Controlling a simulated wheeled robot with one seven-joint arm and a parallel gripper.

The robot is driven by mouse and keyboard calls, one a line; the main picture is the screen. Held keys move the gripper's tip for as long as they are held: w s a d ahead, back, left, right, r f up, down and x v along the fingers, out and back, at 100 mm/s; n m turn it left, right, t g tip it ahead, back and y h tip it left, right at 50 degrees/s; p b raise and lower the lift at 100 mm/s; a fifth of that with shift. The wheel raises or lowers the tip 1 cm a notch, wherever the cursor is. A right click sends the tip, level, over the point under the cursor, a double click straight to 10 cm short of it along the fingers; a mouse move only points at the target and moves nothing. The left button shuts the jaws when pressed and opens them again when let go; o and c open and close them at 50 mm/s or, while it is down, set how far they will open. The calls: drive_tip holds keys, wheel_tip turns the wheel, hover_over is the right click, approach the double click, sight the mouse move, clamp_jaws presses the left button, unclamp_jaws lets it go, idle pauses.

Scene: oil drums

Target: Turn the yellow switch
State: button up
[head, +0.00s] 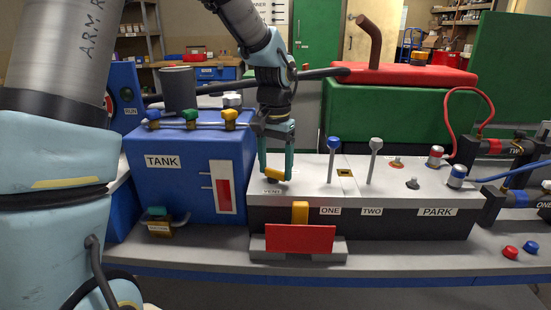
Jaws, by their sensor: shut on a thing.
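The yellow switch (275,174) is on the left end of the top of the grey and black control box (380,223). A small label lies just in front of it. My gripper (276,173) points down over that corner of the box. Its two fingers are shut on the yellow switch, one on each side. The fingers hide part of the switch, and its exact angle is hard to tell.
A blue TANK box (187,185) with coloured valves stands close on the left. A blue-topped lever (332,158) and a grey lever (373,160) rise to the right of my gripper. A red plate (300,239) stands in front.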

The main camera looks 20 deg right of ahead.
sight(273, 171)
drive_tip(key=m+p, duration=0.2)
drive_tip(key=m, duration=0.1)
drive_tip(key=m+p, duration=0.2)
drive_tip(key=m, duration=0.1)
drive_tip(key=shift+a+r+p, duration=0.2)
drive_tip(key=shift+p, duration=0.1)
drive_tip(key=m+p, duration=0.2)
drive_tip(key=m, duration=0.1)
drive_tip(key=shift+m, duration=0.4)
drive_tip(key=shift+a+f+m+p, duration=0.1)
drive_tip(key=shift+f+m+p, duration=0.05)
drive_tip(key=shift+m+p, duration=1.05)
drive_tip(key=o, duration=1.3)
wheel_tip(273, 171, up, 11)
drive_tip(key=b, duration=0.1)
drive_tip(key=shift+f, duration=0.15)
